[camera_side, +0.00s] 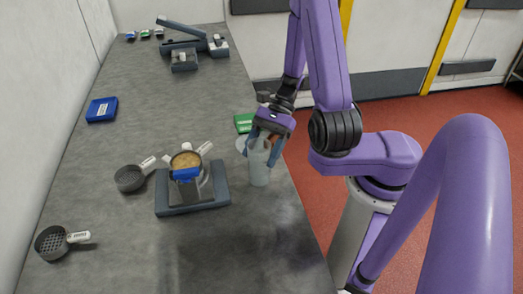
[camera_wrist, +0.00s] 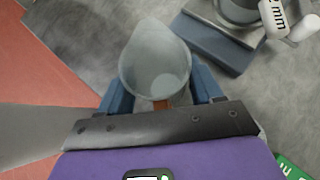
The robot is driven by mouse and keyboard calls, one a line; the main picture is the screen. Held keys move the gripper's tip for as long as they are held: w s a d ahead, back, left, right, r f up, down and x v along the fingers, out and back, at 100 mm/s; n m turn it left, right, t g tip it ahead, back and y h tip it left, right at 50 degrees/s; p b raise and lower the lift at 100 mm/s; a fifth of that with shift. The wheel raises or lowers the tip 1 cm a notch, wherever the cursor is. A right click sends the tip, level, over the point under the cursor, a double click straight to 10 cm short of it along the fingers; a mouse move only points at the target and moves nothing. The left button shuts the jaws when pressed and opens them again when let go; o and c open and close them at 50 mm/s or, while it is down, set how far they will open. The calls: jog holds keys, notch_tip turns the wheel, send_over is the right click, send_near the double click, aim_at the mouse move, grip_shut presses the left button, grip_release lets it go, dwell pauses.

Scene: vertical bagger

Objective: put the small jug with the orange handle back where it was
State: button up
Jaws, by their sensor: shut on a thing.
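The small jug (camera_side: 259,168) is clear and greyish, standing upright near the right edge of the grey bench. In the wrist view I look down into the jug (camera_wrist: 155,58), its spout pointing away from my gripper, and it looks empty. Its orange handle (camera_wrist: 161,104) lies between my blue fingers. My gripper (camera_side: 265,144) is shut on the jug at the handle side, and the fingers also show in the wrist view (camera_wrist: 161,92). I cannot tell whether the jug's base touches the bench. A pale round shape (camera_side: 241,144) lies just behind and left of the jug, partly hidden.
A dark stand (camera_side: 192,205) with a tan-filled sieve (camera_side: 186,160) is close to the jug's left. Two sieves (camera_side: 129,179) (camera_side: 51,243) lie further left. A green box (camera_side: 243,122) is behind the jug. A blue box (camera_side: 102,110) sits far left. The front bench is clear.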

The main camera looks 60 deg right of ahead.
jog(key=shift+f, duration=0.1)
jog(key=o, duration=1)
